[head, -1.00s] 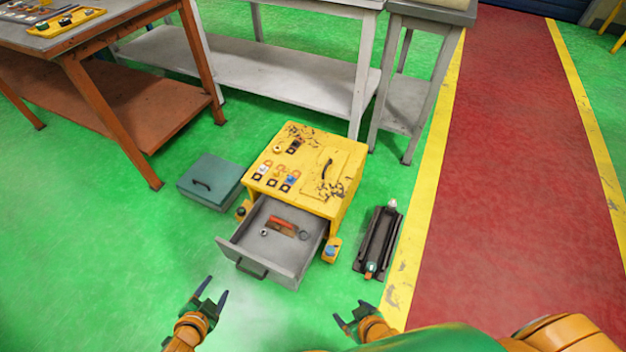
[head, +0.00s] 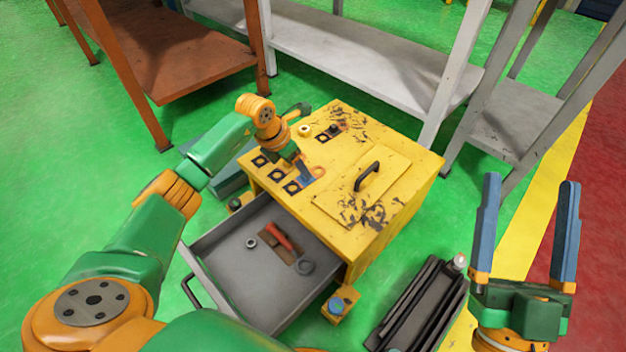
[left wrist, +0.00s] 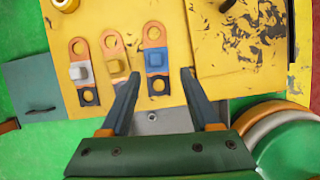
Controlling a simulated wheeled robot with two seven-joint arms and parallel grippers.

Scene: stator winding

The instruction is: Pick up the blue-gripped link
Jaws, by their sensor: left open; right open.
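The blue-gripped link (left wrist: 156,60) is a flat copper-coloured strip with a hole at each end and a blue block in its middle. It lies on the yellow cabinet top (left wrist: 205,50). My left gripper (left wrist: 158,74) is open and empty in the left wrist view, its two fingers either side of the link's lower part. In the head view my left gripper (head: 298,160) is over the front edge of the cabinet top and hides most of the link. My right gripper (head: 528,182) is open and empty.
A grey drawer (head: 225,283) stands open at the cabinet's front, holding a red-handled tool (head: 278,236) and rings. A black handle (head: 367,176) rises from the cabinet top. A teal box (left wrist: 35,90) is at left; a dark rack (head: 420,305) lies on the floor at right.

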